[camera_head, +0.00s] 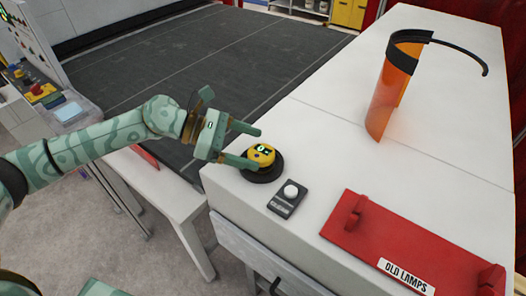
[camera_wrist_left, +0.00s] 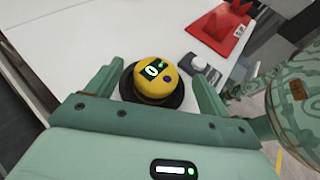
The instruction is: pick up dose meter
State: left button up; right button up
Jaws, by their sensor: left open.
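The dose meter (camera_head: 261,156) is a round yellow device with a small dark display, sitting on a black round base (camera_head: 264,173) near the left edge of the white worktop. My left gripper (camera_head: 252,148) is open, with one finger on the far side of the meter and the other on its near side. In the left wrist view the yellow dose meter (camera_wrist_left: 155,76) lies between the two spread green fingers of my left gripper (camera_wrist_left: 160,88), and no finger clearly touches it. My right gripper is in neither view.
A dark device with a white knob (camera_head: 291,191) lies just right of the meter. A red lid labelled "OLD LAMPS" (camera_head: 400,245) lies at the front right. An orange face shield (camera_head: 392,90) stands farther back. The worktop's middle (camera_head: 330,140) is clear.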

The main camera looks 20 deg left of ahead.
aim_at(269, 155)
pick_arm(q)
jog(key=shift+d+f, duration=0.1)
jog(key=shift+d, duration=0.15)
jog(key=shift+w+d+f+p, duration=0.15)
jog(key=shift+d+f+p, duration=0.05)
jog(key=shift+d+p, duration=0.1)
jog(key=p+x, duration=0.1)
jog(key=x, duration=0.2)
jog(key=shift+w+d+f+p, duration=0.15)
jog(key=shift+d+f+p, duration=0.05)
jog(key=shift+f+p, duration=0.2)
jog(key=shift+d+f, duration=0.2)
jog(key=shift+d, duration=0.05)
jog(key=shift+a, duration=0.1)
jog(key=c, duration=1.2)
